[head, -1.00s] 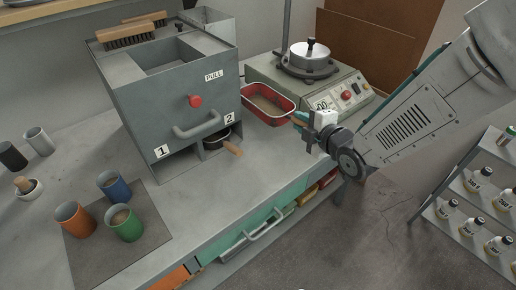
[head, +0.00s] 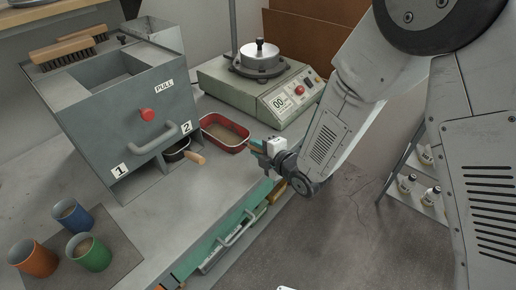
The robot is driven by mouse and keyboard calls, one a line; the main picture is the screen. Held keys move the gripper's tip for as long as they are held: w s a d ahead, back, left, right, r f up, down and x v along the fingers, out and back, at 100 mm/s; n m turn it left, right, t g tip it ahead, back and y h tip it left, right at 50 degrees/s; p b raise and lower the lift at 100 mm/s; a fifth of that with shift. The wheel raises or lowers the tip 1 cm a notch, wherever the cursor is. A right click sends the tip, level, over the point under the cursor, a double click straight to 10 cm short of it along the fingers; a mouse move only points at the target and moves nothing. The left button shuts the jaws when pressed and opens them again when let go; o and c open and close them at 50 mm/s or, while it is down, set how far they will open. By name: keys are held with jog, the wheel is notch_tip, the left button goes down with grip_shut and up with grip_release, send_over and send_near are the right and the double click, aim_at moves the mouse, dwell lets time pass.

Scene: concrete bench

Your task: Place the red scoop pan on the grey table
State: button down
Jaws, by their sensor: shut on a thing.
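The red scoop pan (head: 225,132) is a shallow red tray with light brown grainy matter in it. It appears level, to the right of the grey box and in front of the pale green machine. My gripper (head: 257,147) is at the pan's right end and is shut on it, seemingly at its handle; the jaws hide the grip point. The grey table (head: 205,192) is the bench top below. I cannot tell whether the pan touches it or hangs just above.
The grey box (head: 125,110) has a red knob and a pull handle; a dark pan with a wooden handle (head: 195,157) sticks out of slot 2. The pale green machine (head: 262,90) stands behind. Blue, green and orange cups (head: 92,253) stand front left. The bench front is clear.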

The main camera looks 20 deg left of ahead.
jog(key=c, duration=1.3)
grip_release()
jog(key=shift+f, duration=0.1)
jog(key=shift+o, duration=0.2)
jog(key=shift+s+d+r, duration=0.1)
jog(key=shift+d+r, duration=0.1)
jog(key=v, duration=1.1)
jog(key=shift+s+d, duration=0.2)
jog(key=shift+d, duration=0.05)
jog(key=shift+w+r, duration=0.1)
jog(key=shift+r, duration=0.05)
